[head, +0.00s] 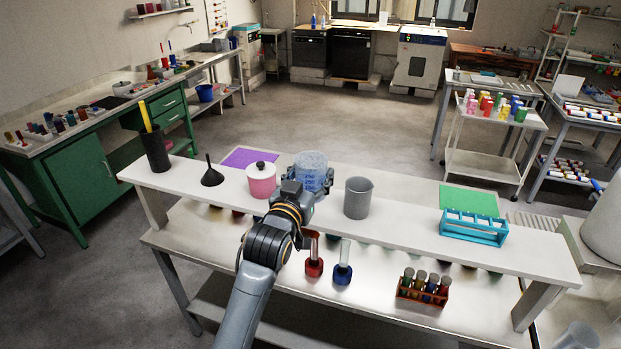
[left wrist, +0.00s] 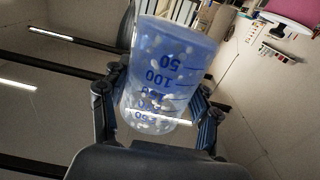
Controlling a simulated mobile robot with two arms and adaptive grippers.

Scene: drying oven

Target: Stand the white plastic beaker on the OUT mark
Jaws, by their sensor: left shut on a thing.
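My left gripper (head: 308,188) is shut on a translucent, bluish-white plastic beaker (head: 312,168) over the raised shelf of the bench. In the left wrist view the beaker (left wrist: 165,75) sits between the two fingers (left wrist: 160,110), with blue volume marks and pale bits showing. Its base is hidden in the head view, so I cannot tell whether it touches the shelf. A purple mat (head: 248,158) lies at the shelf's left and a green mat (head: 470,200) at its right. I can read no OUT lettering on either. My right gripper is not in view.
A pink lidded pot (head: 262,180) stands left of the beaker and a grey beaker (head: 358,198) right of it. A black funnel (head: 212,173) and a blue rack (head: 473,227) are also on the shelf (head: 405,220). Free shelf lies between grey beaker and rack.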

